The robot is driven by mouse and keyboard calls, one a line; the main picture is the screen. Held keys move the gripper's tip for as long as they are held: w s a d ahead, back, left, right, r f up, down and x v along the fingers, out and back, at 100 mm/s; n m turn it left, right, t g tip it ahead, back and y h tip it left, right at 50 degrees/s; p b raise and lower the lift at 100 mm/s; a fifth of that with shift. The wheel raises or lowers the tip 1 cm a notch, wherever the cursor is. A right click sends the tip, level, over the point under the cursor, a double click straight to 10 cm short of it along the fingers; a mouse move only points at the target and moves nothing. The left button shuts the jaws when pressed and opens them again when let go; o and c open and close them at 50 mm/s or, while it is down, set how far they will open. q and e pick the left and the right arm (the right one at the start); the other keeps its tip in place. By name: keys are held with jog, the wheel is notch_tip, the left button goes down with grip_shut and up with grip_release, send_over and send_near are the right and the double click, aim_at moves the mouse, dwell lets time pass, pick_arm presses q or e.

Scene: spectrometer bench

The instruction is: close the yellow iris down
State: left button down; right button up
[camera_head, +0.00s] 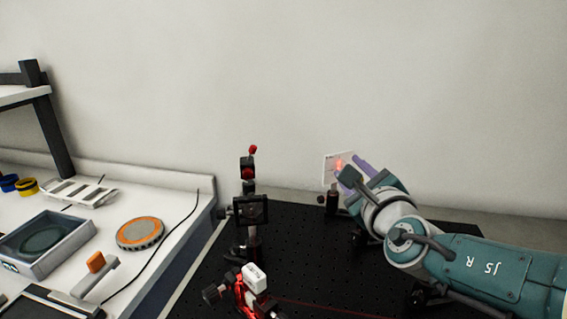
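I cannot make out a yellow iris on the black breadboard (290,270). A post-mounted part with red tips (248,172) stands above a dark square mount (250,210) on the board. My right gripper (351,169) is at the far side of the board, its two purple fingertips apart. It is in front of a pale upright card (331,166) with an orange-red glowing spot. Whether the fingers touch anything cannot be told. My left gripper is out of view.
A red-lit mount with a white block (254,278) stands at the front of the board.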

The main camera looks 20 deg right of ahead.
jog(key=shift+o, duration=0.4)
jog(key=p+v, duration=0.4)
jog(key=v, duration=0.6)
jog(key=shift+p, duration=0.35)
